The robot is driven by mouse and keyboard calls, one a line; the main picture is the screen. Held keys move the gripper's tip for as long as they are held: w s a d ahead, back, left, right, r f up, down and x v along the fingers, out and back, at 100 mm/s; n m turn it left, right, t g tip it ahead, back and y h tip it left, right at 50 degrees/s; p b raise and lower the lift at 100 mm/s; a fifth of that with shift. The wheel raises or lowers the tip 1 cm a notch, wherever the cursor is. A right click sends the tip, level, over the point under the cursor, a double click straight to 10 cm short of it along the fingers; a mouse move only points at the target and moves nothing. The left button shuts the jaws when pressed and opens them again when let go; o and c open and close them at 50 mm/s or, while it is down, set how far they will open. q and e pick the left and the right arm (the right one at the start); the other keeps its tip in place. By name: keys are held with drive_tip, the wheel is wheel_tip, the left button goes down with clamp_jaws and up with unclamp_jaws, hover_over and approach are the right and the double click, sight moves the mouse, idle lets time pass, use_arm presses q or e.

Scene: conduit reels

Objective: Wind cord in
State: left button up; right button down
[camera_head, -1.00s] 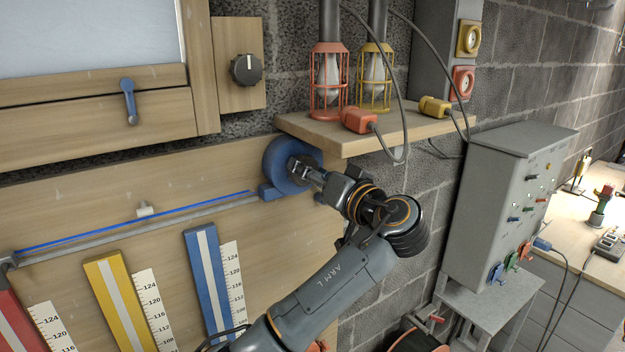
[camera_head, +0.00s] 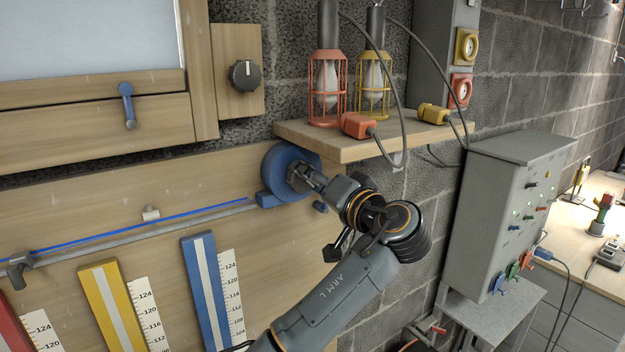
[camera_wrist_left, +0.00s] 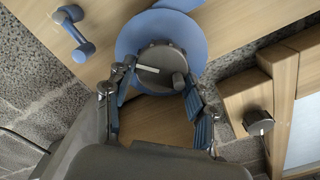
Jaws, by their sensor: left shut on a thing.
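A blue round reel (camera_head: 277,180) is mounted on the wooden board under the shelf; it also shows in the left wrist view (camera_wrist_left: 203,38). A grey hub knob (camera_wrist_left: 153,62) with a white mark and a small side peg sits at its centre. My left gripper (camera_head: 303,178) is shut on this hub knob, with a finger on either side in the left wrist view (camera_wrist_left: 158,78). A blue cord (camera_head: 150,225) runs from the reel's left side above a grey rail (camera_head: 120,240). The gripper hides part of the reel face. My right gripper is not in view.
A blue lever (camera_wrist_left: 76,34) stands beside the reel. Above is a wooden shelf (camera_head: 390,143) with red (camera_head: 327,85) and yellow (camera_head: 373,85) caged lamps and hanging cables. A grey cabinet (camera_head: 495,205) stands to the right. Coloured strips with scales are on the board below.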

use_arm(q)
drive_tip(key=o, duration=1.2)
drive_tip(key=shift+w+a, duration=0.1)
drive_tip(key=shift+c, duration=0.2)
